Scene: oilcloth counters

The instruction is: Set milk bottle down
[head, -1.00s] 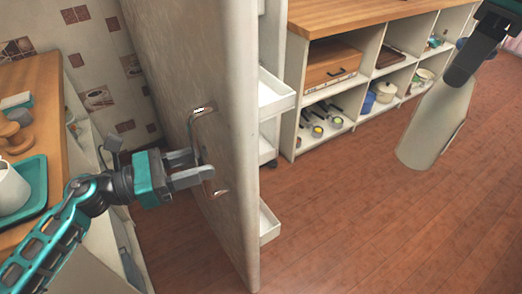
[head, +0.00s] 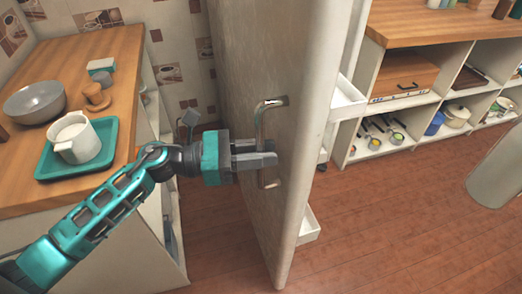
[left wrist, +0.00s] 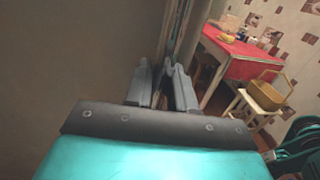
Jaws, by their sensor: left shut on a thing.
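The milk bottle (head: 497,172), pale and plain, shows only its lower part at the right edge of the head view. It hangs tilted above the wooden floor, its top cut off by the frame. My right gripper is outside the picture. My left gripper (head: 272,154) is shut on the metal handle (head: 270,103) of the tall pale door (head: 305,110). The left wrist view shows its two fingers (left wrist: 167,78) close together beside the door face; the grip point is hard to see there.
A wooden counter (head: 122,55) at left bears a teal tray (head: 105,155) with a white jug (head: 76,138), and a grey bowl (head: 34,103). A low shelf unit (head: 430,33) stands at back right. The left wrist view shows a red table (left wrist: 238,58) and a stool with a basket (left wrist: 265,92).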

